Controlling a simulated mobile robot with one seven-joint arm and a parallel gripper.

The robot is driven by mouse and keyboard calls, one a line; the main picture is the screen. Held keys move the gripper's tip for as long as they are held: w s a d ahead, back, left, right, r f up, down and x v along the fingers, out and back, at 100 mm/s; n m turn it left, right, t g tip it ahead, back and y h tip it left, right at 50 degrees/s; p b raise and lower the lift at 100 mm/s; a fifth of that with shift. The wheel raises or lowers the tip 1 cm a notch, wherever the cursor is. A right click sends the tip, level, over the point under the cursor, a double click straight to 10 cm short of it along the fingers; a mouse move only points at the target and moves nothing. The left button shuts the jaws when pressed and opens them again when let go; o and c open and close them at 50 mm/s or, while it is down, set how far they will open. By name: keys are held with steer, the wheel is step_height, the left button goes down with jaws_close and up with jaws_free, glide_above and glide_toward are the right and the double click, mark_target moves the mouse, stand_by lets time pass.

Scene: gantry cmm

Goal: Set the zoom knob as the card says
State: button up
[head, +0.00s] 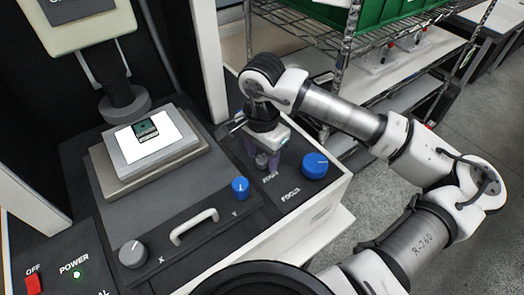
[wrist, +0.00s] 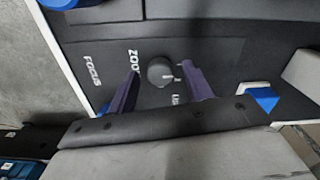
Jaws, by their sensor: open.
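The zoom knob (wrist: 160,72) is a small round grey knob with a white pointer mark on its right side in the wrist view. It sits on the dark panel beside the partly covered ZOOM label (wrist: 133,61). My gripper (wrist: 162,80) is open, its two purple fingers apart on either side of the knob; I cannot tell whether they touch it. In the head view my gripper (head: 265,158) is over the panel and largely hides the knob. I cannot make out a card with a setting.
A blue focus knob (head: 315,165) stands right of my gripper. A blue Y knob (head: 239,187), a grey X knob (head: 132,253) and a handle (head: 194,227) are nearer the front. The stage (head: 150,155) is at left. A wire shelf (head: 340,60) stands behind my arm.

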steer(key=c, duration=1)
steer(key=shift+o, duration=0.2)
